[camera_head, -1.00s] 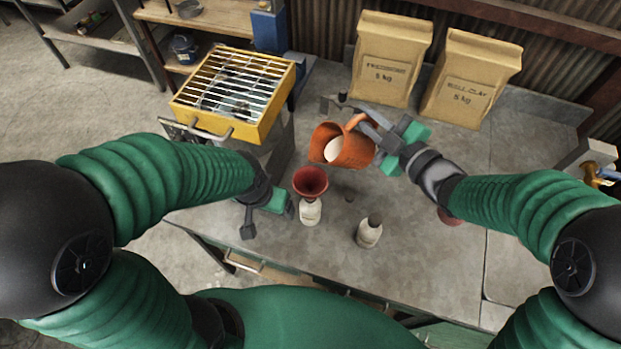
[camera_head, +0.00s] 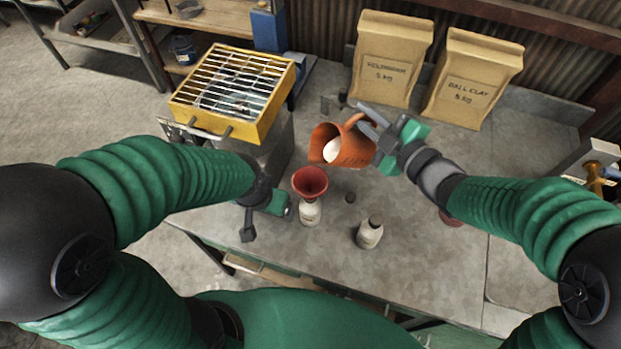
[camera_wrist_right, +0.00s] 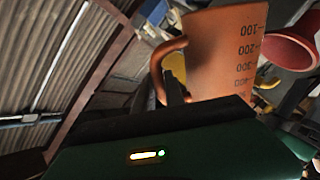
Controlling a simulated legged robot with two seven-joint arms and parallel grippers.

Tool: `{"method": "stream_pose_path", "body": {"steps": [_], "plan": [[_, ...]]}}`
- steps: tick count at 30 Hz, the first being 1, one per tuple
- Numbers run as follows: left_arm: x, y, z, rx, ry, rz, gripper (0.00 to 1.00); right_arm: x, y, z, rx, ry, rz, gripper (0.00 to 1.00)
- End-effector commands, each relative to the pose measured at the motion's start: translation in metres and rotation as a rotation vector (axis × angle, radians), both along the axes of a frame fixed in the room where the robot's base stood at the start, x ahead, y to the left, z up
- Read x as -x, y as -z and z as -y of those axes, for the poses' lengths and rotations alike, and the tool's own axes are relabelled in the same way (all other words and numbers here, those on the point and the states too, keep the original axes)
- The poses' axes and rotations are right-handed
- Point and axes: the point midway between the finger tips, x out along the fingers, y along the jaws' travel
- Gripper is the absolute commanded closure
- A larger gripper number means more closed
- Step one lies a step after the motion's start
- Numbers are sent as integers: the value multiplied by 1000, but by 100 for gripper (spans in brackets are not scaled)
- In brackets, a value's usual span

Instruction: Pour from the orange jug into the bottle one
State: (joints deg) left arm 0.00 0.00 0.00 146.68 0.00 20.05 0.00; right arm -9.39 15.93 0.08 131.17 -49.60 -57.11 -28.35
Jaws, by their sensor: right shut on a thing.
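The orange jug (camera_head: 355,148) is tilted with its mouth toward the left, and pale contents show inside. My right gripper (camera_head: 374,135) is shut on its handle. In the right wrist view the jug (camera_wrist_right: 228,55) shows dark volume marks, with the red funnel (camera_wrist_right: 287,42) at the right. In the head view the funnel (camera_head: 310,183) stands in a white bottle (camera_head: 310,214), in front of and below the jug's mouth. No falling stream is visible. A second white bottle (camera_head: 370,235) stands at right. My left gripper (camera_head: 272,207) is beside the funnel bottle; its fingers are unclear.
A yellow box with a wire grid (camera_head: 235,90) stands at the back left. Two paper sacks (camera_head: 391,60) (camera_head: 472,80) stand at the back. The grey bench (camera_head: 420,270) is clear at front right.

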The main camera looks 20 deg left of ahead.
Motion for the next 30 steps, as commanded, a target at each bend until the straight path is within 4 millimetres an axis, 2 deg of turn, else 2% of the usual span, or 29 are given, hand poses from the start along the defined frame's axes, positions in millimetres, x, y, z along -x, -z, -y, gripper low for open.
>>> {"method": "stream_pose_path", "body": {"steps": [30], "plan": [[0, 10, 0, 0, 0, 0, 20, 3, -2, -4, 50, -1, 51, 100]]}}
